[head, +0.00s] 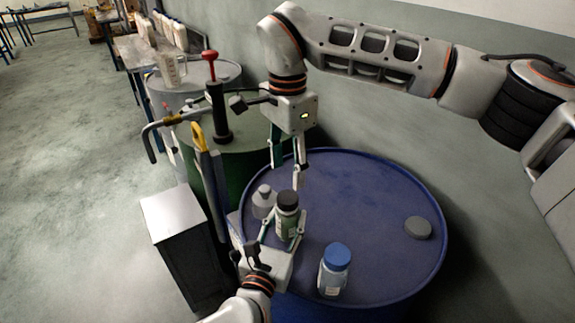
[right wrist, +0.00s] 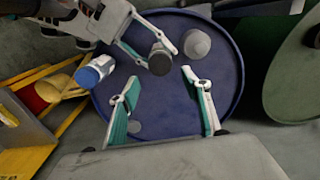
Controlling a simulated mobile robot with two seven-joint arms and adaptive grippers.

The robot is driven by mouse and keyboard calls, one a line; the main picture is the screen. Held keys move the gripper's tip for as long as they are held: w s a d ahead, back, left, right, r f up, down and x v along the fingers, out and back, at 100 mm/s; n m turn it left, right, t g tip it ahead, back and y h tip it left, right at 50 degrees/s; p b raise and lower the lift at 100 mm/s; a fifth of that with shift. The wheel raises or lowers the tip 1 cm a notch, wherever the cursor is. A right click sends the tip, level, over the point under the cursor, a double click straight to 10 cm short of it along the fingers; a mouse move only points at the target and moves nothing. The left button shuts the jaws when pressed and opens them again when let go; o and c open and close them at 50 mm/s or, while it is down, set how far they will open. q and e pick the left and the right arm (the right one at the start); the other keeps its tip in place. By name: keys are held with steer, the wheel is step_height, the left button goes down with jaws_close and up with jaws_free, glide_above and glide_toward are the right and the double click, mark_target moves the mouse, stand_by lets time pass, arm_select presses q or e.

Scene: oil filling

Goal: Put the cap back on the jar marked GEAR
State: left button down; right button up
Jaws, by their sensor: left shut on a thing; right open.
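A jar with a greenish body and a dark top (head: 288,203) stands upright at the left of the blue drum's top. My left gripper (head: 284,231) is shut around its body. I cannot read its label or tell whether the dark top is a cap. A second jar, clear with a blue cap (head: 335,257), stands at the drum's front. My right gripper (head: 288,170) is open and empty, above and behind the held jar.
A grey, funnel-like piece (head: 263,203) stands just left of the held jar. The blue drum (head: 375,190) has bare room at its middle and back. A green drum (head: 240,135) with a red-handled pump (head: 214,95) stands behind left. A dark box (head: 178,235) is at left.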

mark_target(288, 197)
steer(key=shift+f, duration=4)
